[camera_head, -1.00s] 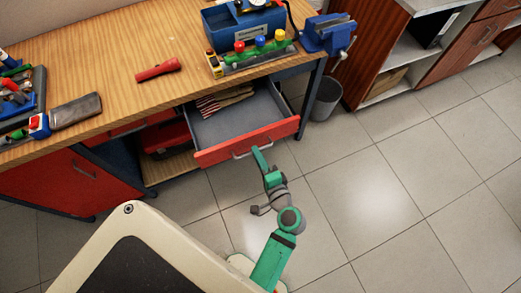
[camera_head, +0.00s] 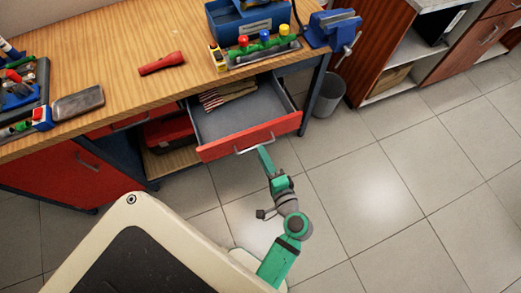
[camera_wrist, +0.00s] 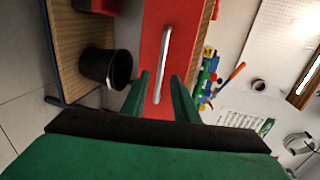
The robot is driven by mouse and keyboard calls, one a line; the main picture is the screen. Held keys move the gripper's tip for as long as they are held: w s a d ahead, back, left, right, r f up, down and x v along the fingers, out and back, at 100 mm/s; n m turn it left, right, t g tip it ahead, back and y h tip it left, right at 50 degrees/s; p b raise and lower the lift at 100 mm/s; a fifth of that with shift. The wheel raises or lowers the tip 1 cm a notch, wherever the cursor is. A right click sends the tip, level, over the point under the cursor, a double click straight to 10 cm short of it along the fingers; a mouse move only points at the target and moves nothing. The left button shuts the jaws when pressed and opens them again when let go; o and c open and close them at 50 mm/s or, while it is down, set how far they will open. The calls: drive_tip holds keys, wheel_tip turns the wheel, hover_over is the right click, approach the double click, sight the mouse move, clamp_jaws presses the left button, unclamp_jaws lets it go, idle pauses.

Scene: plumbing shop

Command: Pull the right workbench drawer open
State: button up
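The right workbench drawer (camera_head: 249,139) has a red front and a grey inside, and it stands pulled out from under the wooden bench top. Its silver bar handle (camera_head: 255,143) is on the front and also shows in the wrist view (camera_wrist: 165,50). My green gripper (camera_head: 264,155) is just in front of the handle. In the wrist view, my gripper (camera_wrist: 160,76) has its two fingers apart, with the lower end of the handle showing between them. I cannot tell whether the fingers touch the handle. Folded striped cloth or papers (camera_head: 226,95) lie in the drawer.
The workbench (camera_head: 110,55) carries a red flashlight (camera_head: 161,64), a blue vise (camera_head: 332,29) and a valve manifold (camera_head: 262,46). A grey bin (camera_head: 329,95) stands right of the drawer. A red cabinet door (camera_head: 65,178) is at left. Tiled floor in front is free.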

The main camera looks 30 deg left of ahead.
drive_tip(key=v, duration=0.7)
drive_tip(key=shift+d, duration=0.25)
drive_tip(key=s+d+f+t+h, duration=0.3)
drive_tip(key=s+d+f+h, duration=0.35)
drive_tip(key=d+h, duration=0.3)
drive_tip(key=s+d+r+n+t+h, duration=0.1)
drive_tip(key=s+r+n+t, duration=0.1)
drive_tip(key=r, duration=0.4)
drive_tip(key=s+d+r+n+t+h, duration=0.2)
drive_tip(key=s+r+n, duration=0.2)
drive_tip(key=s+r, duration=0.1)
drive_tip(key=shift+s+d+r+n, duration=0.25)
drive_tip(key=shift+d+r+n, duration=0.05)
drive_tip(key=shift+r, duration=0.35)
